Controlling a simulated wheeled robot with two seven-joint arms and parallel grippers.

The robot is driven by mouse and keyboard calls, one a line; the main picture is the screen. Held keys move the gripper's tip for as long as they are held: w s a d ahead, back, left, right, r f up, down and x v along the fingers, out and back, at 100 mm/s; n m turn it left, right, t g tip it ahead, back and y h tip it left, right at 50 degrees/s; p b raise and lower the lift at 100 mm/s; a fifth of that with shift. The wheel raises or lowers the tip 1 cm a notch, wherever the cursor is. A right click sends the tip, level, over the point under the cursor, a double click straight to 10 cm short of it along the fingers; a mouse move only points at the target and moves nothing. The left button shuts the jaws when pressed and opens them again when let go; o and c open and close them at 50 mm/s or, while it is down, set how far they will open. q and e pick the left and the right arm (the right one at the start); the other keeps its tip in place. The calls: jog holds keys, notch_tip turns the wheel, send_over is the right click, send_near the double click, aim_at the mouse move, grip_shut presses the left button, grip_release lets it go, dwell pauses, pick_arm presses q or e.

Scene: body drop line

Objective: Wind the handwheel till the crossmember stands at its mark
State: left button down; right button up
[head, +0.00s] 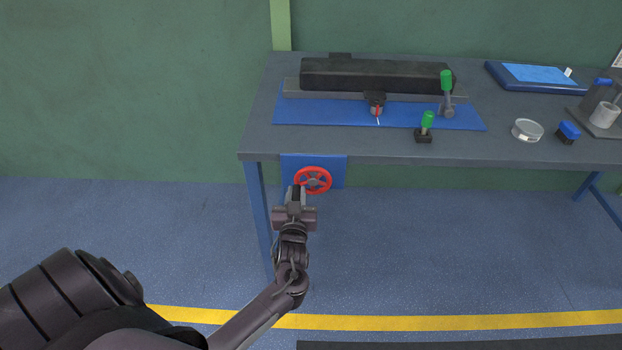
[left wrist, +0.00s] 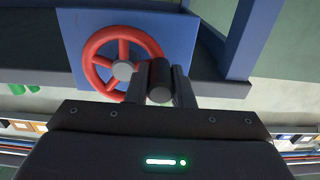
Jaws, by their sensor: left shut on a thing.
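The red handwheel (head: 325,172) is mounted on a blue plate (head: 338,168) at the bench's front edge. It also shows in the left wrist view (left wrist: 93,49). My left gripper (head: 297,190) is shut on the wheel's dark cylindrical handle (left wrist: 158,82), at the wheel's lower left in the head view. The crossmember (head: 375,75) is a long black bar lying at the back of the bench above a blue base (head: 325,112). A red pointer (head: 377,111) stands in front of it, very near a white mark line (head: 378,121). I cannot tell if they line up exactly. My right gripper is out of view.
Two green-knobbed levers (head: 446,82) (head: 427,121) stand right of the mark. A round tin (head: 527,130), a blue-topped block (head: 568,131) and a blue tablet (head: 538,76) lie farther right. A blue bench leg (head: 258,205) is left of the wheel.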

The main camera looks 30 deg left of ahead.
aim_at(312, 175)
pick_arm(q)
jog(key=r, duration=0.1)
jog(key=r+p, duration=0.2)
jog(key=shift+w+d+r, duration=0.1)
jog(key=shift+w+d, duration=0.15)
jog(key=shift+d, duration=0.15)
jog(key=shift+s+d+f, duration=0.1)
jog(key=shift+d+f, duration=0.1)
jog(key=shift+f, duration=0.05)
jog(key=shift+w+d+r+p, duration=0.3)
jog(key=shift+d+r+p, duration=0.2)
jog(key=shift+r, duration=0.15)
jog(key=shift+d+r, duration=0.1)
jog(key=shift+d, duration=0.05)
jog(key=shift+w+d+f, duration=0.15)
jog(key=shift+d+f, duration=0.1)
jog(key=shift+d, duration=0.1)
jog(key=shift+w+d, duration=0.25)
jog(key=shift+d, duration=0.1)
jog(key=c, duration=1.5)
grip_release()
jog(key=shift+o, duration=0.9)
jog(key=shift+w+a+r, duration=0.1)
jog(key=shift+w+r, duration=0.05)
jog(key=shift+w, duration=0.05)
jog(key=shift+a, duration=0.1)
